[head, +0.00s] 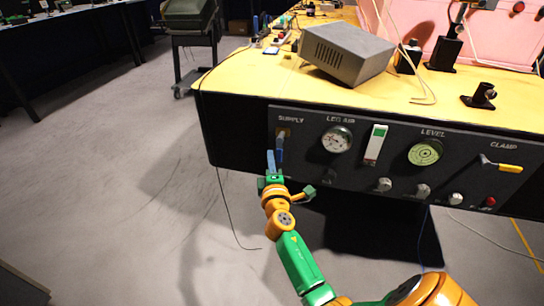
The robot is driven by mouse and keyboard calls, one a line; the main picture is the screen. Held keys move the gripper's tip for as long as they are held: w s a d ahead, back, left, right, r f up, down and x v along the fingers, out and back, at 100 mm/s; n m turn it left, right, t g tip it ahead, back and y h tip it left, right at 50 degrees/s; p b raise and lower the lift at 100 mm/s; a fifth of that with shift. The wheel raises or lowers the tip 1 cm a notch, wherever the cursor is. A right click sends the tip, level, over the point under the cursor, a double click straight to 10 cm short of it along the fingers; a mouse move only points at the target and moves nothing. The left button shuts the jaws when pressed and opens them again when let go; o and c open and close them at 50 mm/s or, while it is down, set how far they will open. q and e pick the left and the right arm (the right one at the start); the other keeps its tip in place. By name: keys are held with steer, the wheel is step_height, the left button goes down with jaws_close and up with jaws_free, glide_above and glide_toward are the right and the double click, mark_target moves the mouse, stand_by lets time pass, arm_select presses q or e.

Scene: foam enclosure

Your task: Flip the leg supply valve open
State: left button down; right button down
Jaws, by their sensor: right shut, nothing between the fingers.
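The leg supply valve (282,136) sits below the word SUPPLY at the left end of the dark front panel (350,175). It has a brass-coloured body and a small blue handle that points down. My right gripper (271,157) is just below and left of the handle, with its fingers pointing up. Its fingers are shut with nothing seen between them. Whether a fingertip touches the handle, I cannot tell. My left gripper is not in view.
Right of the valve are the LEG AIR gauge (337,140), a green-white indicator (376,144), the LEVEL dial (425,153) and the yellow CLAMP lever (508,168). Several knobs line the lower panel. A grey box (345,55) stands on the yellow top. The floor at left is clear.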

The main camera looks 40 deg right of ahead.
steer(key=shift+s+d, duration=0.1)
stand_by(0.4)
steer(key=shift+s+d+n+p, duration=0.15)
steer(key=shift+n+p, duration=0.15)
steer(key=shift+p, duration=0.2)
